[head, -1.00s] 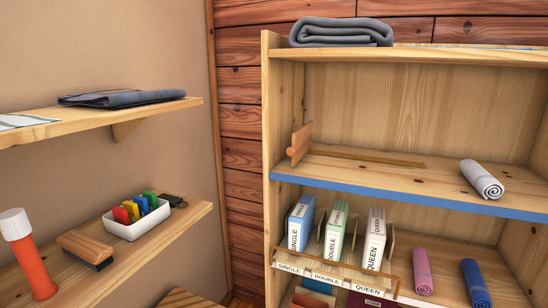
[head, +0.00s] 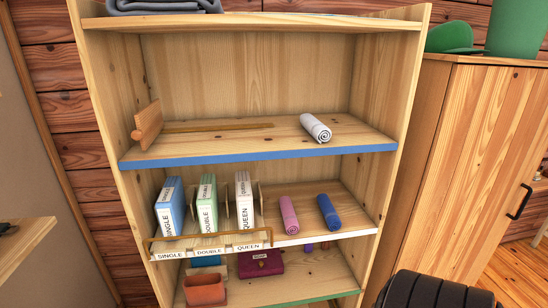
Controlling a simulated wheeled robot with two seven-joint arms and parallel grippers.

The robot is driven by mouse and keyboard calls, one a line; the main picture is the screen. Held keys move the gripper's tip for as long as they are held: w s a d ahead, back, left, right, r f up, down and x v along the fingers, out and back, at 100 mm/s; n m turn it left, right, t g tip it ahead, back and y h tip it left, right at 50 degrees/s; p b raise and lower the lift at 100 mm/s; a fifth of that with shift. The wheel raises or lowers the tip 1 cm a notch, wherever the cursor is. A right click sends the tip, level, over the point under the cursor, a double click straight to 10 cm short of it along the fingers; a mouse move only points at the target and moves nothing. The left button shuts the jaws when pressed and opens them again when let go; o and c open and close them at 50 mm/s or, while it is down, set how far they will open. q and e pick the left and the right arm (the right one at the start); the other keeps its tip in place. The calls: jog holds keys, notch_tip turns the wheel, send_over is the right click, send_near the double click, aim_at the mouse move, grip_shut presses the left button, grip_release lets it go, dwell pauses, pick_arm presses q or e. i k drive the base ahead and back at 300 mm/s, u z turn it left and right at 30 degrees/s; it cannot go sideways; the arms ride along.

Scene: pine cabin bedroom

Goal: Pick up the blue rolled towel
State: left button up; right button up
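The blue rolled towel (head: 328,212) lies on the middle shelf of the pine bookcase, near its right side. A pink rolled towel (head: 289,215) lies just left of it, with a small gap between them. A white rolled towel (head: 316,128) lies on the blue-edged shelf above. Neither of my grippers shows in the head view.
Labelled boxes in a rack (head: 208,240) fill the left of the middle shelf. A wooden divider (head: 147,123) stands on the blue-edged shelf (head: 270,152). A cabinet (head: 455,160) is to the right. A black ribbed object (head: 435,290) is at the lower right.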

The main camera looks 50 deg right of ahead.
aim_at(334, 223)
jog(key=z, duration=3.6)
jog(key=i, duration=3.4)
jog(key=u, duration=2.85)
